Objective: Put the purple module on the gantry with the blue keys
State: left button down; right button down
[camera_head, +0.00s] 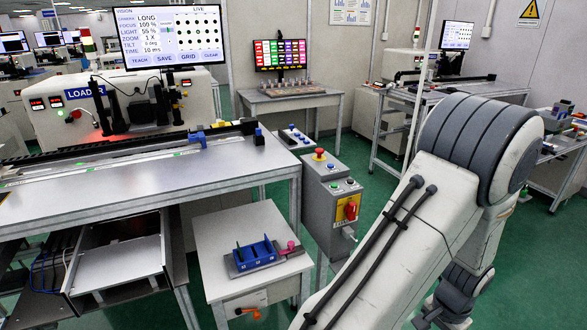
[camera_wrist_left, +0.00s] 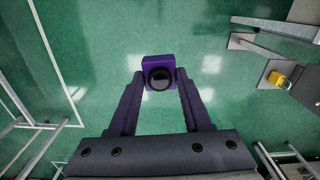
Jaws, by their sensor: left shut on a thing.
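The purple module (camera_wrist_left: 159,74), a small block with a dark round lens, is between the fingertips of my left gripper (camera_wrist_left: 159,88) in the left wrist view. The gripper is shut on it, above green floor. Neither shows in the head view. In the head view, a dark camera stand (camera_head: 135,108) is on the left machine, behind a long black rail (camera_head: 120,148). Blue parts (camera_head: 197,139) sit along the rail; I cannot tell whether they are the blue keys. My right arm fills the right side; its gripper cannot be made out.
A metal worktable (camera_head: 150,180) stands at left. A small white table (camera_head: 235,225) holds a blue slotted holder (camera_head: 255,252) with a pink knob beside it. A grey control box (camera_head: 335,205) with a red button stands next to it. Green floor is open beyond.

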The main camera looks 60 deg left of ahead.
aim_at(57, 199)
jog(key=u, duration=1.75)
